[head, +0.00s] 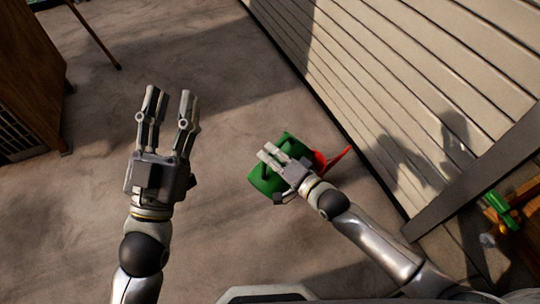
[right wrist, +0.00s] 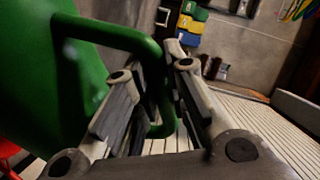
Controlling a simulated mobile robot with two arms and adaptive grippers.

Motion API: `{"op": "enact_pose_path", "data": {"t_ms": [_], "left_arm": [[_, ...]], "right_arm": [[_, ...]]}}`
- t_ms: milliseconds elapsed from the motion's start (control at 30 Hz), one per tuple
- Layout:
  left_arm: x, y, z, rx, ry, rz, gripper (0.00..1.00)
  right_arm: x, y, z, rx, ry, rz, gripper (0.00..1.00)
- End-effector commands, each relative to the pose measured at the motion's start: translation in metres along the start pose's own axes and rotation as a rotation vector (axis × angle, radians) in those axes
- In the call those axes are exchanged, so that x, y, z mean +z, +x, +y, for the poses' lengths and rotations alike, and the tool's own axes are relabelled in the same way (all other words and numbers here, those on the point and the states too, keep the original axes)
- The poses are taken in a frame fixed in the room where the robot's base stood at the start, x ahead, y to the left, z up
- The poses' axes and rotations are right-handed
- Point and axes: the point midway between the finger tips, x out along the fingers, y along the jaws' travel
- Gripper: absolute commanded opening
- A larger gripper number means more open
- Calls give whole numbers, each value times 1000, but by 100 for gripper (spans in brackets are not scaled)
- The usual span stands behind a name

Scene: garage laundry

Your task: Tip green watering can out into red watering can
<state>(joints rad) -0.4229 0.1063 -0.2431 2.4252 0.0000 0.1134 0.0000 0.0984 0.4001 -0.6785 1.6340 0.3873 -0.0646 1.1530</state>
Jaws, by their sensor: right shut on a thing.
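The green watering can (head: 262,181) is in the middle right of the head view, held by my right gripper (head: 269,151). In the right wrist view its green body (right wrist: 45,75) fills the left side, and the fingers are shut on its handle (right wrist: 115,37). The red watering can (head: 338,160) shows only in part, just right of and beneath the green one in the head view; most of it is hidden. A bit of red (right wrist: 8,150) shows at the left edge of the wrist view. My left gripper (head: 169,93) is open and empty over the floor.
A slatted pale wall (head: 400,75) runs along the right, close to the cans. A wooden cabinet (head: 30,70) stands at the upper left. A green object (head: 500,210) lies at the far right edge. The floor (head: 225,95) between is clear.

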Motion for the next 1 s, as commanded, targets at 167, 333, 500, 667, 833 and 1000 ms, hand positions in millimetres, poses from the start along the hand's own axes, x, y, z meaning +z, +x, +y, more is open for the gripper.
{"op": "enact_pose_path", "data": {"t_ms": [167,333,500,667,833,1000], "left_arm": [[8,0,-1,-2,2,-47,40],[16,-1,-2,-4,4,-93,40],[24,-2,-3,-7,6,-137,40],[31,-3,-4,-9,7,-179,40],[39,-5,-6,-11,9,-224,40],[47,-8,-7,-13,10,-267,40]], "right_arm": [[-5,0,-3,-1,12,-2,0],[-9,0,-4,-1,26,-4,0],[-14,-1,-6,-1,37,-6,0],[-18,-1,-7,-1,53,-9,0],[-24,-1,-10,-1,72,-14,0],[-30,-2,-11,0,89,-17,0]]}}
